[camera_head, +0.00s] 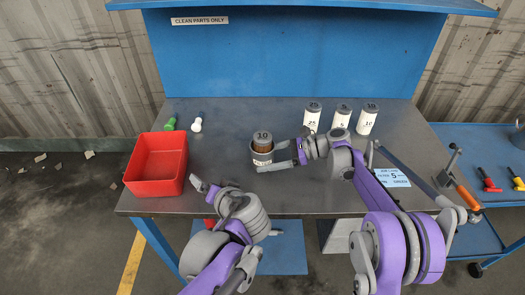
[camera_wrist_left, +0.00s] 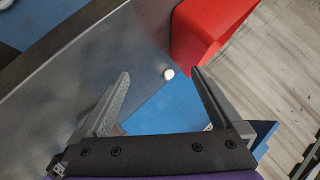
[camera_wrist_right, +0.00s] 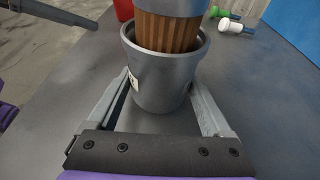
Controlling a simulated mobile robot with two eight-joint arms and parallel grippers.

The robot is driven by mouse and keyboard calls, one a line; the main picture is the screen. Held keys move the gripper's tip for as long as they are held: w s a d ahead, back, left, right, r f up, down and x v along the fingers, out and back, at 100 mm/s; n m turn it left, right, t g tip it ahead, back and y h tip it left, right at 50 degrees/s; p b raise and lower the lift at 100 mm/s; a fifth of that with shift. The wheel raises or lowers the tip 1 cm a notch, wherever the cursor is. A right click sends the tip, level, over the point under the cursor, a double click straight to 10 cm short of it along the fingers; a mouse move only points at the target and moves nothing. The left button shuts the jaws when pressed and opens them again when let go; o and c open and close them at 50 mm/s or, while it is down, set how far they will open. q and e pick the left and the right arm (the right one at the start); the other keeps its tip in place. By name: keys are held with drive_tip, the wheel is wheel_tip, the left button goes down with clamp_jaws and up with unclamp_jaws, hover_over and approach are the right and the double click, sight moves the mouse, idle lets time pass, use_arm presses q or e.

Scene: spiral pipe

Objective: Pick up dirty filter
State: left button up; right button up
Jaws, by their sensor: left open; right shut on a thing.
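The dirty filter (camera_head: 263,138) has a grey cap marked 10 and a brown pleated body (camera_wrist_right: 168,32). It stands upright in a grey cup-shaped housing (camera_wrist_right: 158,85), with its upper part above the rim. My right gripper (camera_head: 268,157) is shut on the housing, one finger on each side, below the filter; the fingers also show in the right wrist view (camera_wrist_right: 165,95). My left gripper (camera_wrist_left: 161,76) is open and empty over the table's front edge, left of the housing. The filter's lower part is hidden inside the housing.
A red bin (camera_head: 156,164) stands on the table's left side. A green part (camera_head: 170,124) and a white part (camera_head: 197,124) lie behind it. White filters (camera_head: 341,117) stand at the back right. A label card (camera_head: 392,178) lies at the right, near a long-handled tool (camera_head: 420,182).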

sight(268, 144)
use_arm(q)
drive_tip(key=w+d+n, duration=0.1)
drive_tip(key=d, duration=0.2)
drive_tip(key=w+d+n+t+y, duration=0.1)
drive_tip(key=d+n, duration=0.1)
drive_tip(key=d, duration=0.1)
drive_tip(key=w+d+r+n+t, duration=0.1)
drive_tip(key=w+d, duration=0.1)
drive_tip(key=d, duration=0.2)
drive_tip(key=shift+d, duration=0.1)
drive_tip(key=d+r+n+t+y, duration=0.25)
drive_tip(key=d+n, duration=0.25)
drive_tip(key=d, duration=0.4)
drive_tip(key=shift+t, duration=0.35)
drive_tip(key=x, duration=0.6)
drive_tip(key=shift+w+d+f, duration=0.1)
drive_tip(key=shift+w+f, duration=0.05)
drive_tip(key=shift+f, duration=0.2)
drive_tip(key=shift+r+x, duration=0.2)
drive_tip(key=shift+x, duration=1.2)
drive_tip(key=shift+r+x, duration=0.2)
drive_tip(key=shift+x, duration=1.15)
drive_tip(key=shift+c, duration=0.3)
clamp_jaws()
